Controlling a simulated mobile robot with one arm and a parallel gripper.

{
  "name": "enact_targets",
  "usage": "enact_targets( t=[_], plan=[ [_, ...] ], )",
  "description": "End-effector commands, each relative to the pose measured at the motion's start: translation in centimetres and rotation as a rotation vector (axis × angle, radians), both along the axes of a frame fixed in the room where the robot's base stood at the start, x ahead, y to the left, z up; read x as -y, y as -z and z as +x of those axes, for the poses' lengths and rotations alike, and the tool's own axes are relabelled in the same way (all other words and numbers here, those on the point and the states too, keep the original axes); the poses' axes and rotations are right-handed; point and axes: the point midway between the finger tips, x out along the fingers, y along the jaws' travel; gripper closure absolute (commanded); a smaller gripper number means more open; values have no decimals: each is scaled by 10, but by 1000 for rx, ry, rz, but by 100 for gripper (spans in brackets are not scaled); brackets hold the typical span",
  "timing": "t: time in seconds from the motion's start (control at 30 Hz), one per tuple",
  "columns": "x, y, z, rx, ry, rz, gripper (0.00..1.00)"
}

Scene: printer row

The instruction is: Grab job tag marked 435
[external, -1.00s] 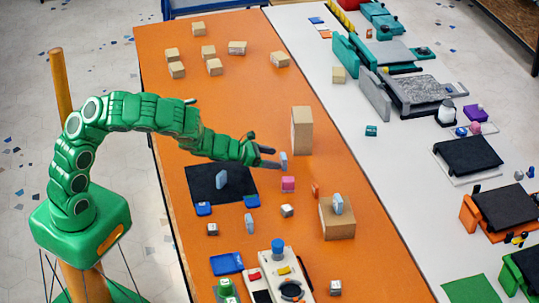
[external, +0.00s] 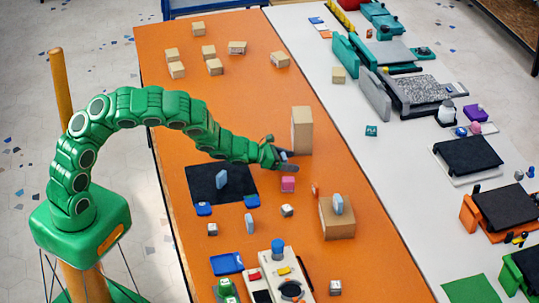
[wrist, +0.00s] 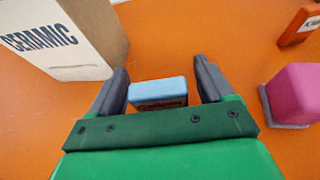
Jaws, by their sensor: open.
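A light blue tag (wrist: 158,92) stands between the two fingers of my gripper (wrist: 162,72) in the wrist view, with gaps at its sides. The dark marking on its face is cut off by my gripper, so I cannot read a number. In the external view my open gripper (external: 289,160) is low over the orange table and mostly hides this tag. Three similar light blue tags show there: one on the black mat (external: 222,179), one on the orange table (external: 249,222), and one at a cardboard box (external: 338,204). Their markings are too small to read.
A tall box marked CERAMIC (wrist: 75,40) stands close on the left in the wrist view. A pink block (wrist: 293,92) sits close on the right, with an orange item (wrist: 298,27) beyond it.

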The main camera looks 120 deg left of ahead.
Motion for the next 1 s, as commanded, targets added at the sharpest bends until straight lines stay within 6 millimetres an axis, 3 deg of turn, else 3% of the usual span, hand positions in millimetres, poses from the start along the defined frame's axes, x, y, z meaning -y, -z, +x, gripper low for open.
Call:
enact_targets(
  t=[0.23,0.57,1.0],
  plan=[
    [0,0,0,0,0,0,22],
    [0,0,0,1,0,-1,73],
    [-1,-9,0,0,-1,1,74]
  ],
)
